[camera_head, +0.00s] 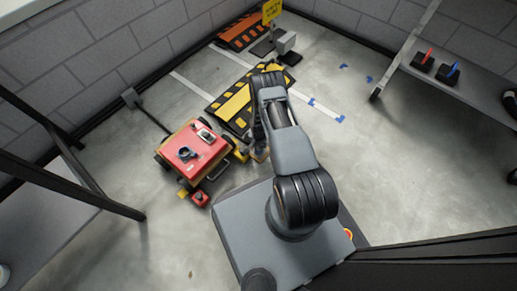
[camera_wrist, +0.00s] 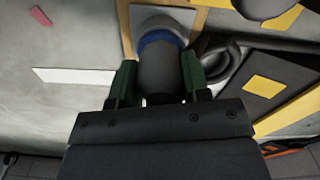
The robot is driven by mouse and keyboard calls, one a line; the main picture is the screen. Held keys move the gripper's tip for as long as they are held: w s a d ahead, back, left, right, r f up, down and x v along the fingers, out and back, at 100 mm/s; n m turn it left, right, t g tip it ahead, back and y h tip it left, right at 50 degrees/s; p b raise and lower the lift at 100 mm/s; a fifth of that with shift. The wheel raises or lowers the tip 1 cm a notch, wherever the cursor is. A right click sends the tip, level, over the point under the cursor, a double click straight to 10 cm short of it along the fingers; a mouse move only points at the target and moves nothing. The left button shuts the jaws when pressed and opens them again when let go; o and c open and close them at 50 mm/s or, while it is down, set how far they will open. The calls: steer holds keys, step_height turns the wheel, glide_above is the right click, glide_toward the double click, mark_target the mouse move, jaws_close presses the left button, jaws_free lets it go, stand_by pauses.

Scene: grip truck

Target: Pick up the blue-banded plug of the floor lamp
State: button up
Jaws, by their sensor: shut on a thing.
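The blue-banded plug (camera_wrist: 161,40) shows in the wrist view as a dark grey cylinder with a blue ring near its far, paler end. My gripper (camera_wrist: 158,76) has its two green fingers on either side of the plug's dark body and is shut on it. A tan board-like piece lies behind the plug. In the head view my arm reaches out over the floor and hides most of the gripper and the plug. I cannot make out the floor lamp itself.
A red cart (camera_head: 193,150) with small items on top stands left of my arm. A black-and-yellow ramp (camera_head: 234,104) lies beyond it, and an orange ramp (camera_head: 240,33) by the wall. A grey shelf (camera_head: 468,90) is at right. The floor between ramp and shelf is mostly clear.

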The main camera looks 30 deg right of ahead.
steer(key=shift+c, duration=0.6)
steer(key=shift+r, duration=0.1)
steer(key=shift+r+p, duration=0.35)
steer(key=shift+r, duration=0.25)
step_height(320, 180, up, 2)
steer(key=shift+r+p, duration=0.2)
steer(key=shift+p, duration=0.45)
steer(key=s+d+r+p, duration=0.5)
steer(key=s+r+p, duration=0.2)
steer(key=s+r, duration=0.45)
step_height(320, 180, up, 6)
steer(key=s+p, duration=0.1)
steer(key=p, duration=0.5)
steer(key=shift+s+r+p, duration=0.25)
steer(key=shift+s+p, duration=0.05)
